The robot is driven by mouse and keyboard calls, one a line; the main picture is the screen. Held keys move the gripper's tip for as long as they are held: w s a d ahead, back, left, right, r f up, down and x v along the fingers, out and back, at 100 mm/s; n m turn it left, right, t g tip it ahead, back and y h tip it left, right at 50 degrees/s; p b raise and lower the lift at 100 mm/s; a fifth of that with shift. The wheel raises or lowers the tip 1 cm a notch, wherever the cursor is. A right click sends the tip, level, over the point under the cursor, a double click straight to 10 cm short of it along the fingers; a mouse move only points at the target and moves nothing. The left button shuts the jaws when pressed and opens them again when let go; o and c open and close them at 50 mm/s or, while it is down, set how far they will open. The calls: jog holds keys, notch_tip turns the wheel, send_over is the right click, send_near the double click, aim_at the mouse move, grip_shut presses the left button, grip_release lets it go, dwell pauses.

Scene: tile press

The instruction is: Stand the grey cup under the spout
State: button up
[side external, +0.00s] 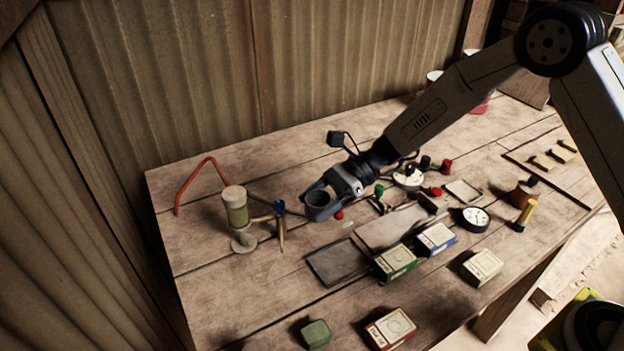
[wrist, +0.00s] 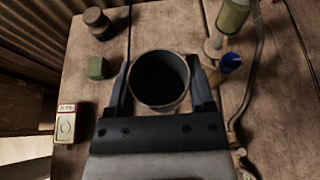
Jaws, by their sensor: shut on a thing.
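The grey cup (side external: 318,207) is held in my gripper (side external: 322,194), with its open mouth facing up. In the wrist view the dark inside of the cup (wrist: 160,82) shows between the two fingers of my gripper (wrist: 161,78), which press on its sides. In the side view, a brass tap-like piece with a blue knob (side external: 280,207) stands left of the cup, joined to a green-banded cylinder (side external: 237,212) on a round foot. I cannot tell clearly which part is the spout. The cup is apart from this fixture. Whether it touches the table is unclear.
A red bent tube (side external: 193,180) lies behind the fixture. A dark flat tray (side external: 338,262), a green box (side external: 394,262), a blue box (side external: 436,239) and a round gauge (side external: 475,218) lie in front and right. A green block (side external: 315,334) is near the front. Bare wood lies front-left.

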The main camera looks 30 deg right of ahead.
send_near(284, 273)
jog(key=shift+a+r, duration=0.35)
jog(key=shift+a, duration=0.25)
jog(key=a, duration=0.3)
jog(key=shift+a+r, duration=0.1)
jog(key=shift+a, duration=0.4)
jog(key=shift+a, duration=0.1)
jog(key=a, duration=0.3)
jog(key=shift+a, duration=0.35)
jog(key=shift+f, duration=0.6)
jog(key=shift+f, duration=0.1)
jog(key=o, duration=1.3)
jog(key=shift+c, duration=0.2)
